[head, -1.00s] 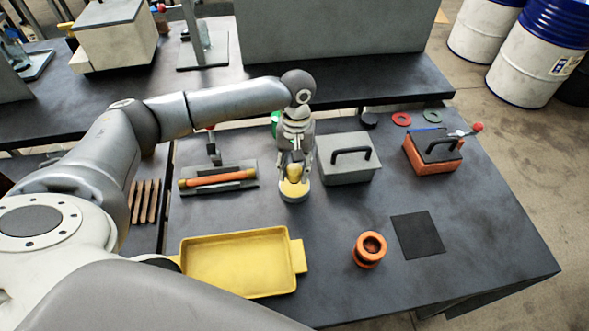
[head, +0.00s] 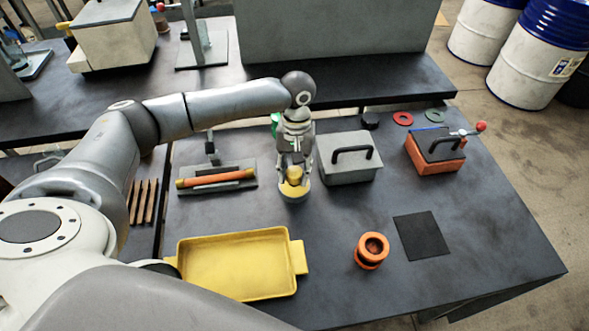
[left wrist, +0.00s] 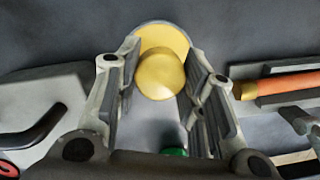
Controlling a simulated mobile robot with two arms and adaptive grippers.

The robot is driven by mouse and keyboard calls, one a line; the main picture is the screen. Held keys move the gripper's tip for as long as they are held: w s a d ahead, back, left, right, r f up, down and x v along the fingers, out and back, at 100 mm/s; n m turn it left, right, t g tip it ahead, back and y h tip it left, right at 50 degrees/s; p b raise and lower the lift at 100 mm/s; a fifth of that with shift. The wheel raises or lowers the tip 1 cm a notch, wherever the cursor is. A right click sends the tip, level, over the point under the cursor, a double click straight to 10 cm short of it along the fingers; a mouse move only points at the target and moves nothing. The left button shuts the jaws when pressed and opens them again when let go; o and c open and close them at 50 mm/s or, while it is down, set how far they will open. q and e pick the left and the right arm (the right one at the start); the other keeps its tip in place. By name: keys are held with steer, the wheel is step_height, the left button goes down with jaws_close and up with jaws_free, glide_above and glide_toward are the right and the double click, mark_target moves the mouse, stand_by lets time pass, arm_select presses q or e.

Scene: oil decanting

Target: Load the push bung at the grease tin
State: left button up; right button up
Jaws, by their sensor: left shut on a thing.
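The yellow push bung (head: 294,175) is held between the fingers of my left gripper (head: 293,168), which points down. In the left wrist view the bung (left wrist: 160,75) shows as a rounded yellow piece between the two fingers of the gripper (left wrist: 168,85). The grease tin (head: 295,194) is a small round tin with a yellow top, standing on the table directly below the gripper. In the left wrist view the tin (left wrist: 163,36) shows just beyond the bung and is partly covered by it. I cannot tell whether bung and tin touch. My right gripper is not in view.
A grey lidded box (head: 347,172) stands close right of the tin. An orange tube on a rack (head: 215,178) lies to the left. A yellow tray (head: 237,266), orange rings (head: 371,249) and a black mat (head: 421,236) are nearer. The table between tin and rings is clear.

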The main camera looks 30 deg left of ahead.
mark_target(295, 171)
arm_select(q)
steer(key=shift+f, duration=0.4)
stand_by(0.7)
steer(key=shift+f+p, duration=0.1)
steer(key=shift+p, duration=0.2)
stand_by(0.8)
steer(key=shift+p, duration=0.3)
stand_by(0.8)
steer(key=shift+s+f, duration=0.1)
stand_by(0.5)
step_height(295, 171, up, 7)
steer(key=p, duration=0.9)
stand_by(0.9)
